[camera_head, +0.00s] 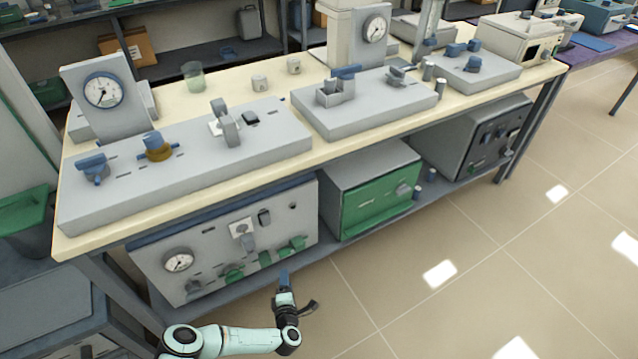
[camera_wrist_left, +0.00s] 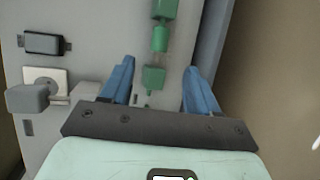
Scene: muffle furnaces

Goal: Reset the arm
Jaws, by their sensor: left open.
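My left arm comes in at the bottom of the head view, and its left gripper (camera_head: 285,280) is in front of the lower grey control panel (camera_head: 215,265). In the left wrist view the left gripper (camera_wrist_left: 158,88) is open, with its two blue fingers apart and nothing between them. Green valve parts (camera_wrist_left: 160,40) on the grey panel (camera_wrist_left: 105,45) show beyond and between the fingers. Whether the fingers touch the panel cannot be told. My right gripper is not in view.
A long cream bench (camera_head: 215,95) carries grey units with gauges and knobs. A green-fronted box (camera_head: 375,205) stands on the shelf beside the grey panel. Dark bench legs (camera_head: 530,130) stand at the right. The tiled floor (camera_head: 480,240) at the right is clear.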

